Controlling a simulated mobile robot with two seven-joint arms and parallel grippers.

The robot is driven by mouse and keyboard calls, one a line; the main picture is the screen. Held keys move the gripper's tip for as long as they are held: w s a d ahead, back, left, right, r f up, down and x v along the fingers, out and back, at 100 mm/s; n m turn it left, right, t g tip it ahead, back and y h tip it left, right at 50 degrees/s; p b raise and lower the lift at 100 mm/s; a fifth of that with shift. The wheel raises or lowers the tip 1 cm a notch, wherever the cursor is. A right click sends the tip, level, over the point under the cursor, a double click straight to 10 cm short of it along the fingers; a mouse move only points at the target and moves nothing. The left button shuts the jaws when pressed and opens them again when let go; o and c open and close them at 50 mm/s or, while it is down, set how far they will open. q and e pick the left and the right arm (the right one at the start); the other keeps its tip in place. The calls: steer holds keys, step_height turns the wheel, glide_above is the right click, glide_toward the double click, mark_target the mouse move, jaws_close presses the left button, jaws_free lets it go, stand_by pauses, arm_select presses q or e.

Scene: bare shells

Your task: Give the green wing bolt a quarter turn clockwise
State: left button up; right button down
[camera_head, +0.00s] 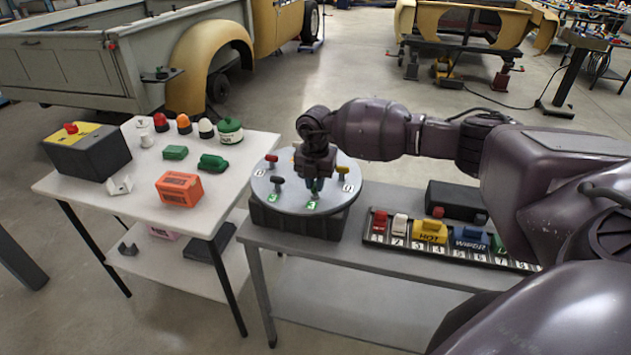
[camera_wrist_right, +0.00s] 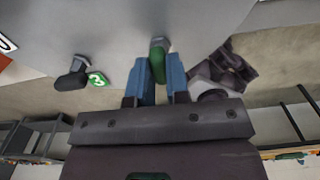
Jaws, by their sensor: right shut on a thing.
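The green wing bolt (camera_wrist_right: 158,62) stands on the grey round plate (camera_head: 257,190), between the two blue fingers of my right gripper (camera_wrist_right: 161,78). The fingers are shut on it from both sides. In the head view my right gripper (camera_head: 314,186) comes down over the front part of the plate and mostly hides the bolt. The left gripper is not in view.
Other wing bolts stand on the plate: a red one (camera_head: 271,160), a dark one (camera_head: 277,180) and an orange one (camera_head: 341,172). A row of coloured parts in a numbered rack (camera_head: 385,241) lies to the right. A white table (camera_head: 120,200) with several objects stands left.

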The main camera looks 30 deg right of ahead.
mark_target(315, 184)
steer(key=c, duration=1.1)
jaws_free()
steer(key=shift+r, duration=0.1)
step_height(315, 184, up, 11)
